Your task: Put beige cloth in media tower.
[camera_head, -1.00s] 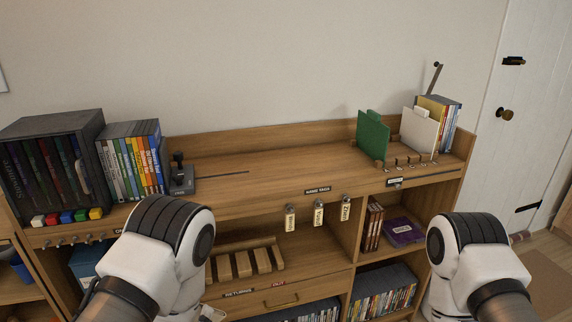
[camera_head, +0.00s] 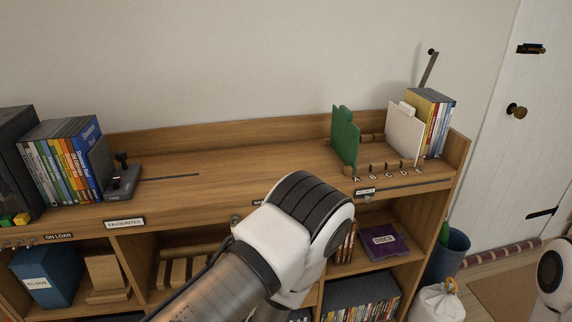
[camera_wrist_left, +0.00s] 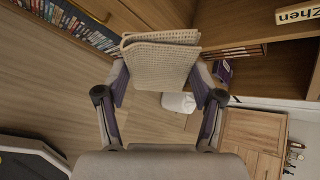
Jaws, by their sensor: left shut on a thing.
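In the left wrist view, my left gripper (camera_wrist_left: 160,75) is shut on the folded beige cloth (camera_wrist_left: 160,60), a woven piece held between both fingers above the floor. In the head view my left arm reaches across the front of the shelf unit, and its gripper and the cloth are hidden. My right gripper is out of view; only a white part of that arm shows at the right edge. I cannot tell which piece is the media tower.
The wooden shelf unit (camera_head: 230,168) carries DVDs (camera_head: 65,160), a green divider (camera_head: 345,138) and a white divider (camera_head: 404,133). A purple discs box (camera_head: 383,242) sits in a lower cubby. A blue bin (camera_head: 447,258) and white bag (camera_head: 437,302) stand on the floor at right.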

